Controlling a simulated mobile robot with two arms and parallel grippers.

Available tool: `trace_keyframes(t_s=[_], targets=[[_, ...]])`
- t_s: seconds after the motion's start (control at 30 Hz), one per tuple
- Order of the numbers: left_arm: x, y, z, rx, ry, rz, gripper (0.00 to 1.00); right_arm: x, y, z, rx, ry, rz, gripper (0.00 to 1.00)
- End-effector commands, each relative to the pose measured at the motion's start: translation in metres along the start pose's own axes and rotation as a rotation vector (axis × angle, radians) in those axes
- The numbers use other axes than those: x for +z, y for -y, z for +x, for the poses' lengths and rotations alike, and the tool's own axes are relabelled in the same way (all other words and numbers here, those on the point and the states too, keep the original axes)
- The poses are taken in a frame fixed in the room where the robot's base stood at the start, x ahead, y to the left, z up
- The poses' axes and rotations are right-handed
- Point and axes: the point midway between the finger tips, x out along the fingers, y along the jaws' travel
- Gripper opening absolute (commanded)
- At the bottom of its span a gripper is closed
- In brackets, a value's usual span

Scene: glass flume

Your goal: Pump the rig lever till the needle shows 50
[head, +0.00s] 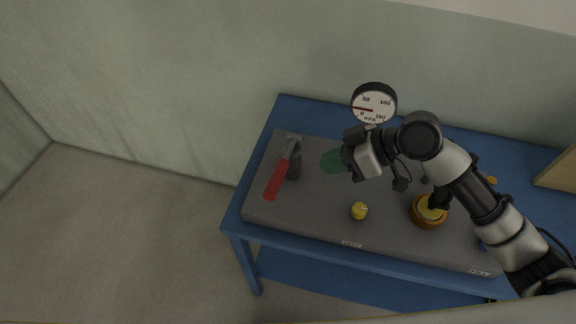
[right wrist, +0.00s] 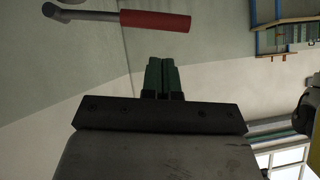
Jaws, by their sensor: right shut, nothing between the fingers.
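The rig lever (head: 276,178) has a red grip and a grey metal arm, and slopes down toward the rig's front left from a dark post. In the right wrist view the lever (right wrist: 155,20) lies across the top, beyond the fingertips. The round white gauge (head: 374,103) stands behind the rig; its red needle points left, between 0 and 50. My right gripper (head: 332,161) has green fingers, shut and empty, to the right of the lever and apart from it. The fingers also show in the right wrist view (right wrist: 161,78). My left gripper is not in view.
The grey rig base (head: 310,215) sits on a blue table (head: 250,228). A yellow knob (head: 359,211) and an orange-rimmed round part (head: 428,212) stand on the base. A wooden object (head: 560,172) is at the far right. Bare floor lies left of the table.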

Motion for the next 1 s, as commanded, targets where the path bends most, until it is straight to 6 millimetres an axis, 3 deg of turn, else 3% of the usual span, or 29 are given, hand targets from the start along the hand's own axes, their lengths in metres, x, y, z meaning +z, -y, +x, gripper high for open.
trace_keyframes(t_s=[0.2, 0.63, 0.83, 1.0], targets=[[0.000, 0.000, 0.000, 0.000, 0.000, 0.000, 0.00, -0.028, -0.014, -0.025, -0.040, -0.046, -0.010, 0.00], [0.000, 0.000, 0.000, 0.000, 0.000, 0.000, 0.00, -0.033, -0.015, -0.029, -0.049, -0.057, -0.009, 0.00], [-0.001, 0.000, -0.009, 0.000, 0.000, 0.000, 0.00, -0.036, -0.014, -0.015, -0.052, -0.058, -0.007, 0.00], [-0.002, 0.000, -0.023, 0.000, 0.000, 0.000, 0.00, -0.039, -0.011, 0.018, -0.055, -0.057, -0.006, 0.00]])
